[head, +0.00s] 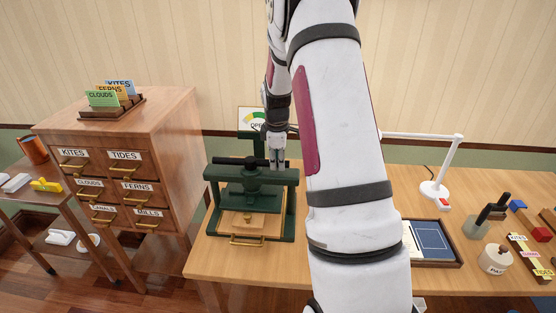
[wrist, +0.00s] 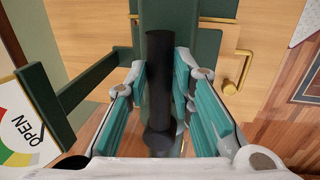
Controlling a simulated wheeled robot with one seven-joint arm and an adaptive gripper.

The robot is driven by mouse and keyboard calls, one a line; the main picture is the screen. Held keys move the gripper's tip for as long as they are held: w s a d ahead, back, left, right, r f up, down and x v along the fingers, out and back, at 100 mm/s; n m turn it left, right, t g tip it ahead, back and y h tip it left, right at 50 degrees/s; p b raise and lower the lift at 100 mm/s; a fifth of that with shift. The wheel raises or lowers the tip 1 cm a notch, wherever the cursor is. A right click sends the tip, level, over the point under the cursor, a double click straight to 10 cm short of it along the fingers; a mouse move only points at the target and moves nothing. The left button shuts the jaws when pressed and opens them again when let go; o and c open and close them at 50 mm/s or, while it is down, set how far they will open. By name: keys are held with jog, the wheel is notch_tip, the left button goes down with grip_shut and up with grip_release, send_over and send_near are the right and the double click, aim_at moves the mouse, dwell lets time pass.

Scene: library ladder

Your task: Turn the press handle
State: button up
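The dark green press (head: 291,208) stands on the wooden table, left of my arm. Its black press handle (head: 236,161) is a bar lying level across the top of the screw. My gripper (head: 278,163) points down at the bar's right end. In the wrist view the handle (wrist: 159,75) runs between the teal pads of my gripper (wrist: 161,68), one on each side. The pads look closed on it near the tips; the exact contact is partly hidden.
A dial sign reading OPEN (wrist: 25,130) stands close behind the press. A labelled drawer cabinet (head: 172,125) is at left. Right of my arm are a blue-panelled tray (head: 432,240), a white lamp (head: 434,188) and small items. My arm hides the table's middle.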

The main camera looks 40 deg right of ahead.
grip_shut()
jog(key=shift+a, duration=0.15)
jog(key=a+m, duration=0.1)
jog(key=m, duration=0.1)
jog(key=s+a+m, duration=0.1)
jog(key=shift+s+a+m+g, duration=0.2)
jog(key=shift+m+g, duration=0.1)
jog(key=shift+m, duration=0.1)
jog(key=shift+s+a+m+h+b, duration=0.15)
jog(key=shift+a+m+b, duration=0.1)
jog(key=shift+a+m, duration=0.4)
jog(key=shift+s+a+m+h+b, duration=0.1)
jog(key=shift+a+m+h+b, duration=0.1)
jog(key=shift+a+m, duration=0.45)
jog(key=shift+d, duration=0.2)
jog(key=o, duration=0.7)
grip_release()
